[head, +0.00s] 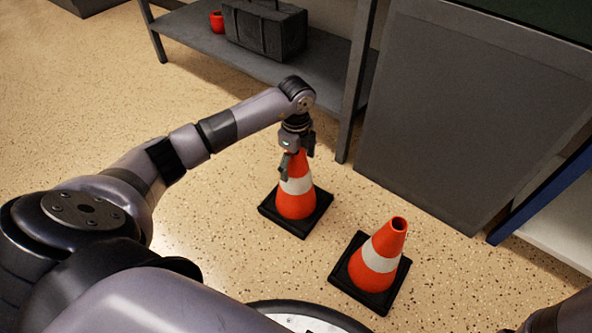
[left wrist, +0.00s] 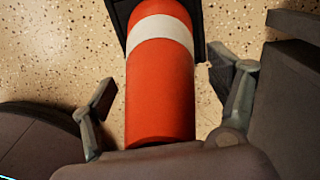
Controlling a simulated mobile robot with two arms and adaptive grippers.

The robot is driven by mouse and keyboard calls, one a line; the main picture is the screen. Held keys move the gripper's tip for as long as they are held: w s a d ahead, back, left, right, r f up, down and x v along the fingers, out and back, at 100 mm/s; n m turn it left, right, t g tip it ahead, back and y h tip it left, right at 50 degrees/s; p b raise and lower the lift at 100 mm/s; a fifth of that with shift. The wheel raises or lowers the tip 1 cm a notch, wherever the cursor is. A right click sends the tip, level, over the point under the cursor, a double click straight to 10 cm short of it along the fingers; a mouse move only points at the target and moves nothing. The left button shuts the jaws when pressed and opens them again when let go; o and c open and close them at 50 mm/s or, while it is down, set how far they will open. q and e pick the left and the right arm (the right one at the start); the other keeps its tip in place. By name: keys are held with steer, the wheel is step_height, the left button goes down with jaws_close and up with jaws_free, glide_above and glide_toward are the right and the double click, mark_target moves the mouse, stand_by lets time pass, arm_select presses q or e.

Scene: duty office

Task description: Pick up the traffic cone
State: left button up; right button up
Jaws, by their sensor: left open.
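Two orange traffic cones with white bands and black square bases stand upright on the speckled floor. My left gripper (head: 296,160) is over the top of the farther cone (head: 295,203), with its fingers pointing down on either side of it. In the left wrist view that cone (left wrist: 160,95) runs up the middle between the open fingers (left wrist: 165,105), with visible gaps on both sides. Its tip is hidden by the gripper. The nearer cone (head: 378,258) stands to the right, with nothing touching it. My right gripper is not in view.
A grey shelf (head: 190,45) behind holds a dark toolbox (head: 262,28) and a red mug (head: 217,21). A shelf leg stands just behind the farther cone. A grey cabinet panel (head: 450,120) is at the right. The floor (head: 90,115) at left is clear.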

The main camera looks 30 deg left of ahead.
arm_select(q)
steer(key=shift+c, duration=0.2)
steer(key=shift+r, duration=0.1)
jaws_close()
stand_by(0.8)
